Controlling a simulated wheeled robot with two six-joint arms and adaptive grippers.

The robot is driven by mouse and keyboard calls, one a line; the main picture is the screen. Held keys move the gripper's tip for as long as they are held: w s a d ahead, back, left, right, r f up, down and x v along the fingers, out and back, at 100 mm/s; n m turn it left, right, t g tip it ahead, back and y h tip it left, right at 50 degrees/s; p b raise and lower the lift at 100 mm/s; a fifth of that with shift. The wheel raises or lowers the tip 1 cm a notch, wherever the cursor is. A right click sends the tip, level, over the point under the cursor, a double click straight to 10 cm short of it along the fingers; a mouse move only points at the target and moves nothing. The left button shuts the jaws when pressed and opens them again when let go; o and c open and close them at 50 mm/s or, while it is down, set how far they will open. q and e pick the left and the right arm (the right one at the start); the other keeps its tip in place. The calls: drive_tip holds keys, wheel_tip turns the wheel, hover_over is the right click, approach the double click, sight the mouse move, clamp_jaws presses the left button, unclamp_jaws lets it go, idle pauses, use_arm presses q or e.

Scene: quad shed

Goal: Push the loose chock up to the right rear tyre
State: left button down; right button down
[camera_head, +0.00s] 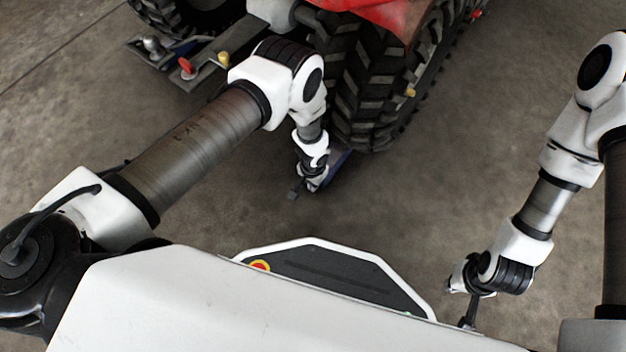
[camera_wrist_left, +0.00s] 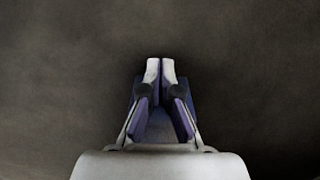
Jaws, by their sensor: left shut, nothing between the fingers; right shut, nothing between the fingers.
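The right rear tyre (camera_head: 360,95) of the red quad is a large black knobbly wheel at the top middle of the head view. A blue piece, which looks like the loose chock (camera_head: 338,163), shows low at the tyre's near side, mostly hidden by my left gripper (camera_head: 316,181). I cannot tell whether it touches the tyre. In the left wrist view the blue chock (camera_wrist_left: 188,101) shows behind and beside the shut, empty fingers of my left gripper (camera_wrist_left: 160,69). My right gripper (camera_head: 463,283) is shut and empty, low at the right, away from the chock.
The quad's red body (camera_head: 375,14) overhangs the tyre. A grey metal bracket (camera_head: 205,62) with red and yellow knobs sticks out at the upper left, near my left arm. Another black tyre (camera_head: 180,18) stands beyond it. The concrete floor (camera_head: 430,190) right of the chock is clear.

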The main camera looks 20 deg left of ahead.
sight(332, 157)
idle(0.3)
use_arm(q)
drive_tip(key=w, duration=0.1)
drive_tip(key=w+d, duration=0.1)
drive_tip(key=w, duration=0.1)
drive_tip(key=shift+w, duration=0.1)
use_arm(e)
drive_tip(key=shift+r, duration=0.2)
